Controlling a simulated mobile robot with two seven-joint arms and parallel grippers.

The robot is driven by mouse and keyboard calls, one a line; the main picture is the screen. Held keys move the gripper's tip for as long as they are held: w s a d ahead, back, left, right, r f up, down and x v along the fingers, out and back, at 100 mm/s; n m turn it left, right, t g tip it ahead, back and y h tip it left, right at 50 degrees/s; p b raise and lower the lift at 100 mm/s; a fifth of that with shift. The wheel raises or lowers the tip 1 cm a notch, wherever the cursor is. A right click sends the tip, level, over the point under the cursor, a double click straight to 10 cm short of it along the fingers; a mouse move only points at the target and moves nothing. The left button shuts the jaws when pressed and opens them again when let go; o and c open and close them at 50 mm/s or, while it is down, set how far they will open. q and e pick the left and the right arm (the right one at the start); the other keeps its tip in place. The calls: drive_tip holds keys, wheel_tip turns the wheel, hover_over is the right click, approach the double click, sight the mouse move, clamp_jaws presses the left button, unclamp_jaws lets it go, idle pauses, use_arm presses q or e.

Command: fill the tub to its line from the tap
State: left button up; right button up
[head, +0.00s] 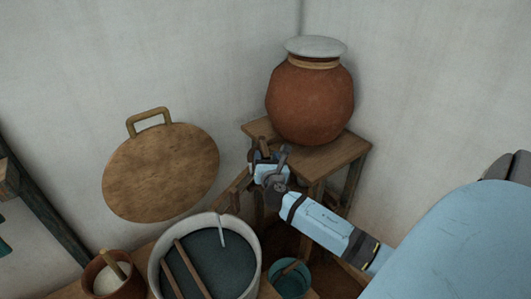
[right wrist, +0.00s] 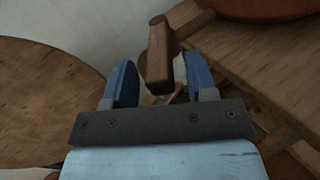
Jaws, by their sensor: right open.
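The tub (head: 155,262) is a wide pale vessel at the bottom of the head view. Dark blue-grey liquid (head: 209,263) is in it, with two wooden sticks across it and a pale upright mark (head: 222,237) at the far inner wall. A clay pot (head: 310,100) with a pale lid stands on a wooden stand (head: 348,150). A wooden tap (right wrist: 158,55) shows in the right wrist view, below the pot. My right gripper (head: 269,160) is open at the tap, its blue fingers on either side of the tap's wooden piece; contact cannot be told. My left gripper is out of view.
A round wooden lid (head: 160,172) with a handle leans on the wall. A brown pot (head: 112,277) with pale contents and a stick stands left of the tub. A teal cup (head: 289,280) stands to its right. Walls close off the corner behind the stand.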

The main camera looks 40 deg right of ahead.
drive_tip(key=shift+x, duration=1.1)
clamp_jaws()
drive_tip(key=shift+s+d+r+n+t+y+p, duration=0.1)
drive_tip(key=shift+s+d+n+t+y+p, duration=0.15)
drive_tip(key=shift+n+y, duration=0.2)
drive_tip(key=shift+s+d+n+t+y+p, duration=0.1)
drive_tip(key=shift+d+n+t+y, duration=0.1)
drive_tip(key=shift+n+t+y, duration=0.25)
drive_tip(key=n+y+b, duration=0.1)
drive_tip(key=y, duration=0.1)
drive_tip(key=d+n+t+y+b, duration=0.1)
drive_tip(key=y, duration=0.1)
drive_tip(key=d+n+y, duration=0.1)
drive_tip(key=y, duration=0.1)
drive_tip(key=shift+s+d+n+t+b, duration=0.2)
drive_tip(key=shift+s+n+t+b, duration=0.1)
drive_tip(key=shift+n+b, duration=0.1)
